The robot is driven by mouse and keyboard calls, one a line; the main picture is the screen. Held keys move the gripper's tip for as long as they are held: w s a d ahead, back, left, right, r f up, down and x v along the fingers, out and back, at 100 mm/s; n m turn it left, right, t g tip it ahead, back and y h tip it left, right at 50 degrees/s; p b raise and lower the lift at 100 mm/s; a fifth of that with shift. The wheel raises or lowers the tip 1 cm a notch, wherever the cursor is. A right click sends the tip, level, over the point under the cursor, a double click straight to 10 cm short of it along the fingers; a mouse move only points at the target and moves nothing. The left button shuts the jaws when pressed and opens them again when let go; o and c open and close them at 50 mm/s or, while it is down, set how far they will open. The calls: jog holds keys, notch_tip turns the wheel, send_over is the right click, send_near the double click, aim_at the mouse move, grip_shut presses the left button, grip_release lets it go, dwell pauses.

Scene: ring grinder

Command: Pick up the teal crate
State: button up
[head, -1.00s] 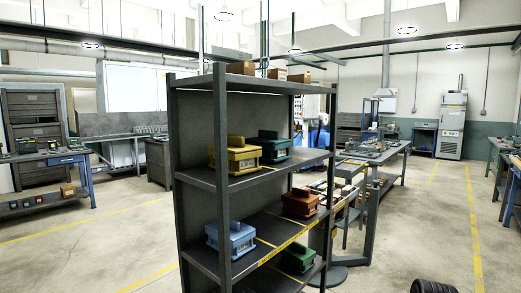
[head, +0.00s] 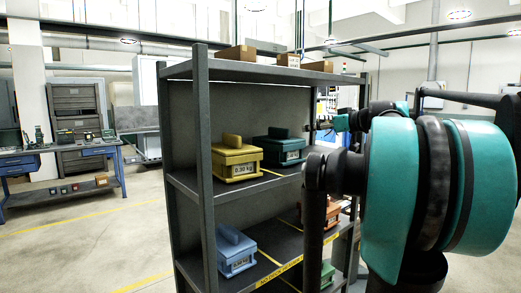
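The teal crate (head: 284,149) stands upright on the middle shelf of the dark rack, behind and to the right of the yellow crate (head: 236,160). It is a dark teal box with a raised handle on its lid and a small white label on its front. My teal and black arm fills the right of the view. What looks like my gripper (head: 312,127) is small and dark at the far end of the arm, just right of the teal crate and apart from it in the picture. Its fingers are too small to read.
The rack (head: 203,150) has upright posts and shelf edges around the crates. A blue crate (head: 232,250) and a partly hidden orange crate (head: 332,212) stand on the lower shelf. Brown boxes (head: 238,53) lie on top. Open floor (head: 100,240) lies to the left.

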aim_at(289, 131)
jog(key=x, duration=1.2)
jog(key=shift+a+r, duration=0.15)
jog(key=shift+x, duration=2.65)
jog(key=shift+s+a, duration=0.15)
grip_shut()
